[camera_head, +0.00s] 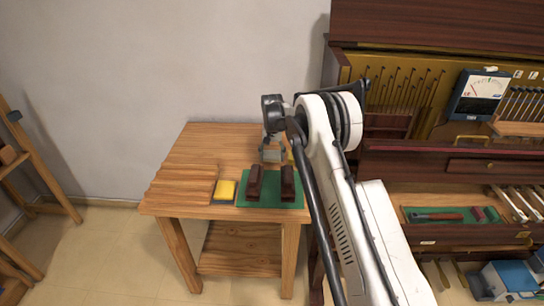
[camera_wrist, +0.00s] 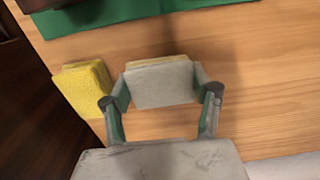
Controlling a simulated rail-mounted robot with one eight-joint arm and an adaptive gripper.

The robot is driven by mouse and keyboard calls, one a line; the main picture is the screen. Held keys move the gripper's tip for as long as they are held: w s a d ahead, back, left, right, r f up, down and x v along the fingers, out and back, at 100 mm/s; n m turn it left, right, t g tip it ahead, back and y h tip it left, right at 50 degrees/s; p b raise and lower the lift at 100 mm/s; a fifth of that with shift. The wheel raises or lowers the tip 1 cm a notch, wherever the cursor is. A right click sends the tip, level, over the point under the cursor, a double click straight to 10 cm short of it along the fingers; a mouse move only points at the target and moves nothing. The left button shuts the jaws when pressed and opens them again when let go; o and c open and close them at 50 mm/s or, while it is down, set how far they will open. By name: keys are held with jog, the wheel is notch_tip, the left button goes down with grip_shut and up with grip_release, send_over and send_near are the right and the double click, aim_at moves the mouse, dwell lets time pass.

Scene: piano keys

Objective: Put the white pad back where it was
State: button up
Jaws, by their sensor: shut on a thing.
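A white pad (camera_wrist: 160,86) with a yellow edge along its far side is between the two fingers of my gripper (camera_wrist: 161,92) in the wrist view. The fingers press on its left and right sides. In the head view my gripper (camera_head: 272,146) is over the rear of the wooden table, behind the green mat, with the greyish pad (camera_head: 271,156) at its tips. I cannot tell whether the pad touches the tabletop. A yellow pad (camera_wrist: 83,88) lies on the wood just left of the held pad in the wrist view. My arm partly hides it in the head view.
The table (camera_head: 190,172) carries a green mat (camera_head: 270,201) with two dark red-brown blocks (camera_head: 254,182). Another yellow-topped pad (camera_head: 224,190) lies left of the mat. An open piano (camera_head: 430,170) stands at right.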

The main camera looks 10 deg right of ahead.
jog(key=shift+f, duration=0.2)
jog(key=o, duration=1.1)
jog(key=shift+r, duration=0.1)
